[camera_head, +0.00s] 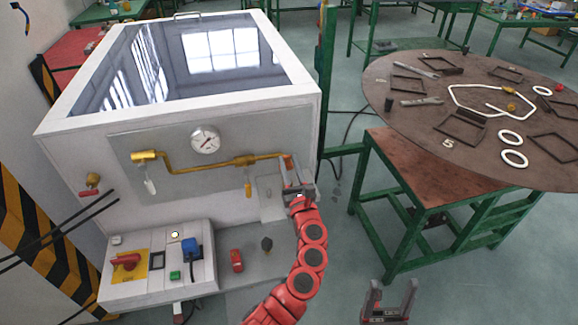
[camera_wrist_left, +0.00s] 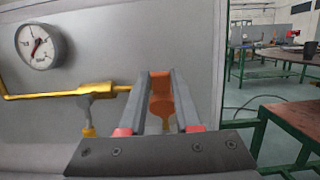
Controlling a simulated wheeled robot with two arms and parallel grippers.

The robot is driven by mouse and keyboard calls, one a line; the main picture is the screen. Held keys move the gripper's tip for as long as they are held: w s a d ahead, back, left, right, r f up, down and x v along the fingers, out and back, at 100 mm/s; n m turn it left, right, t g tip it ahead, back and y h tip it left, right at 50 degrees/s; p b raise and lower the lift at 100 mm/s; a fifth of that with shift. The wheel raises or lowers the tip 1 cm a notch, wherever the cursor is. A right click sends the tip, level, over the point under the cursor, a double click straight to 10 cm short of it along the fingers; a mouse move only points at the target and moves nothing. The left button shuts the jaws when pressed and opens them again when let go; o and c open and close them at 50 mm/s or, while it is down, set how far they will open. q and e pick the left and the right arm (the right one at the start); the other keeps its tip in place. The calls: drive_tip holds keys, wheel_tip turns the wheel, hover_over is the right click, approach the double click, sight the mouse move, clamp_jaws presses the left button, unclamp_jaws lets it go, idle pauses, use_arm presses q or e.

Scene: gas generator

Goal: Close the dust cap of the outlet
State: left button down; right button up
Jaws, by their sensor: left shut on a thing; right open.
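The brass outlet pipe (camera_head: 212,168) runs along the generator's front panel, below the gauge, and ends at the panel's right side. It also shows in the left wrist view (camera_wrist_left: 50,95). An orange dust cap (camera_wrist_left: 161,107) is at the pipe's right end, between the fingers of my left gripper (camera_head: 296,178). The left gripper (camera_wrist_left: 162,76) is shut on this cap, and its fingers hide much of the cap and the pipe end. Whether the cap covers the outlet cannot be told. My right gripper (camera_head: 389,299) is open and empty, low over the floor.
The generator box (camera_head: 75,145) has a pressure gauge (camera_head: 205,140) and a brass valve (camera_head: 245,160) close to the left gripper. A control box (camera_head: 150,275) stands below. A round table (camera_head: 440,120) with frames and rings is at right. Floor between is clear.

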use_arm(q)
drive_tip(key=c, duration=0.6)
unclamp_jaws()
drive_tip(key=b+v, duration=0.2)
drive_tip(key=v, duration=1.5)
drive_tip(key=shift+s, duration=0.25)
